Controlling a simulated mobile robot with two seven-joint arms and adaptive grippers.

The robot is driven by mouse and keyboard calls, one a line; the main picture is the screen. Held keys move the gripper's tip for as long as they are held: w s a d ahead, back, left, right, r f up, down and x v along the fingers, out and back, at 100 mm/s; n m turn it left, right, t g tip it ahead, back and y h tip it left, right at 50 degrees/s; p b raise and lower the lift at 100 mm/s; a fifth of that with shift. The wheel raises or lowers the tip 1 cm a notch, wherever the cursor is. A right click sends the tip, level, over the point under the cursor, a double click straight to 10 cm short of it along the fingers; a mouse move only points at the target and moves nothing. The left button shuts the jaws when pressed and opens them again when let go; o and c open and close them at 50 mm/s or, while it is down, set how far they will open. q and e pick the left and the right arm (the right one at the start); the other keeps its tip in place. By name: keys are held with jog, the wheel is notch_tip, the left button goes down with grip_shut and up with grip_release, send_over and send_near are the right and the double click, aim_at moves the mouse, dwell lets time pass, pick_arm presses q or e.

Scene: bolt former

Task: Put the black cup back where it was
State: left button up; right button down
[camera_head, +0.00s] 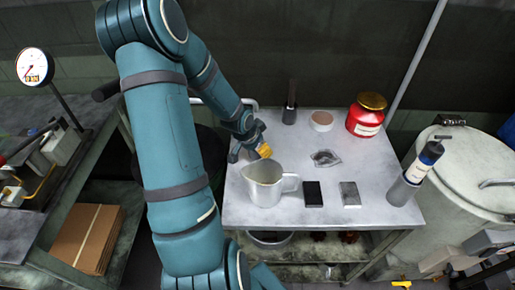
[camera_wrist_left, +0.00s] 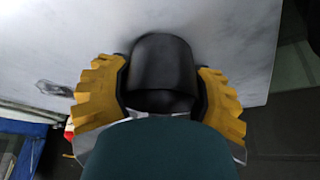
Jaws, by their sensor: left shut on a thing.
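My left gripper (camera_head: 258,150) is over the left part of the grey table, just behind the metal pitcher. In the left wrist view its yellow fingers (camera_wrist_left: 163,92) are shut on the black cup (camera_wrist_left: 163,65), one on each side. The table surface lies beyond the cup; I cannot tell whether the cup touches it. In the head view the cup is mostly hidden by the gripper and I cannot make it out clearly.
The metal pitcher (camera_head: 265,184) stands close in front of the gripper. The table's left edge is near.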

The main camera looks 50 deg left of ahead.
pick_arm(q)
jog(key=shift+f, duration=0.2)
jog(key=o, duration=1.4)
jog(key=shift+r, duration=0.1)
jog(key=shift+r, duration=0.2)
jog(key=p+v, duration=0.2)
jog(key=v, duration=0.1)
jog(key=shift+s+r+p, duration=0.2)
jog(key=shift+s+p, duration=0.1)
jog(key=shift+s, duration=0.15)
jog(key=s+p, duration=0.1)
jog(key=s, duration=0.2)
jog(key=s+d+p, duration=0.1)
jog(key=s, duration=0.2)
jog(key=s+p, duration=0.2)
jog(key=s, duration=0.1)
jog(key=shift+s+d+f, duration=0.2)
jog(key=shift+s, duration=0.15)
jog(key=shift+s+d+f, duration=0.1)
jog(key=shift+s, duration=0.55)
